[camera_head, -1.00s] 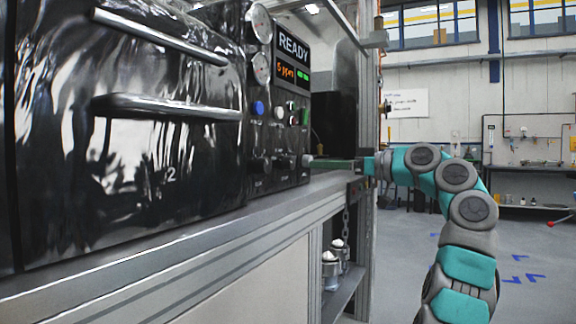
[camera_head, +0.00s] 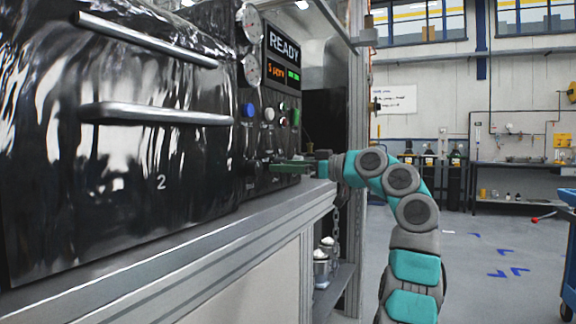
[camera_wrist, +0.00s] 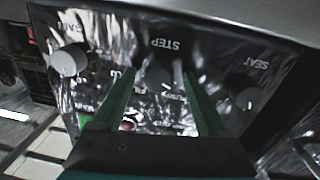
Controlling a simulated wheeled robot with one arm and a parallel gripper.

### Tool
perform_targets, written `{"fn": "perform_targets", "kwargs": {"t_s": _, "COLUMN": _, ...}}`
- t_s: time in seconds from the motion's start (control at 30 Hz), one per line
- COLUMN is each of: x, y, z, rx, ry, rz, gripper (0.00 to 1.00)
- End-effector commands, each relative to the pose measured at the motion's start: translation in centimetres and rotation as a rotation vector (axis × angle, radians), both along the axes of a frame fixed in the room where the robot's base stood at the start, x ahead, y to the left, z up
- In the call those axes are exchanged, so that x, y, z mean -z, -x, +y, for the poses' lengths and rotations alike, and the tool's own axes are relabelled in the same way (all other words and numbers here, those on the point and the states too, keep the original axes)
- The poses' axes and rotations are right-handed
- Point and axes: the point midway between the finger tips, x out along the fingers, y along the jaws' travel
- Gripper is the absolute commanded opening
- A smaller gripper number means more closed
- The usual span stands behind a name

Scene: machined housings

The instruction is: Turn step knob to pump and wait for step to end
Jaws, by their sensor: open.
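The step knob (camera_wrist: 160,76) is a dark round knob under the label STEP in the wrist view, on the black control panel (camera_wrist: 215,70). My gripper (camera_wrist: 152,80) is open, with one green finger on each side of the step knob. I cannot tell whether the fingers touch it. In the head view my gripper (camera_head: 275,166) reaches the lower part of the panel from the right, and the step knob is hard to make out there. The display (camera_head: 284,58) reads READY with a smaller orange line below. The knob's setting is too blurred to read.
A light GAIN knob (camera_wrist: 69,61) sits left of my gripper and a dark SEAT knob (camera_wrist: 240,92) sits right. Buttons (camera_head: 270,114) and gauges (camera_head: 250,70) are above. The bench edge (camera_head: 200,255) runs below the panel. Open floor lies right.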

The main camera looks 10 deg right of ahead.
Motion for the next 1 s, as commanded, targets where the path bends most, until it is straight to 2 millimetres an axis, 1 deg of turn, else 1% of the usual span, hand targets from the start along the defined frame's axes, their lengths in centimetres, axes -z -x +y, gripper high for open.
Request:
{"fn": "perform_targets", "kwargs": {"t_s": 0.17, "x": 0.06, "y": -0.02, "z": -0.03, "rx": 0.000, "ry": -0.001, "rz": 0.001, "gripper": 0.76}}
{"fn": "perform_targets", "kwargs": {"t_s": 0.83, "x": 0.08, "y": -0.01, "z": -0.05, "rx": 0.000, "ry": 0.000, "rz": 0.001, "gripper": 0.00}}
{"fn": "perform_targets", "kwargs": {"t_s": 1.0, "x": 0.09, "y": -0.01, "z": -0.05, "rx": 0.000, "ry": -0.001, "rz": 0.002, "gripper": 0.00}}
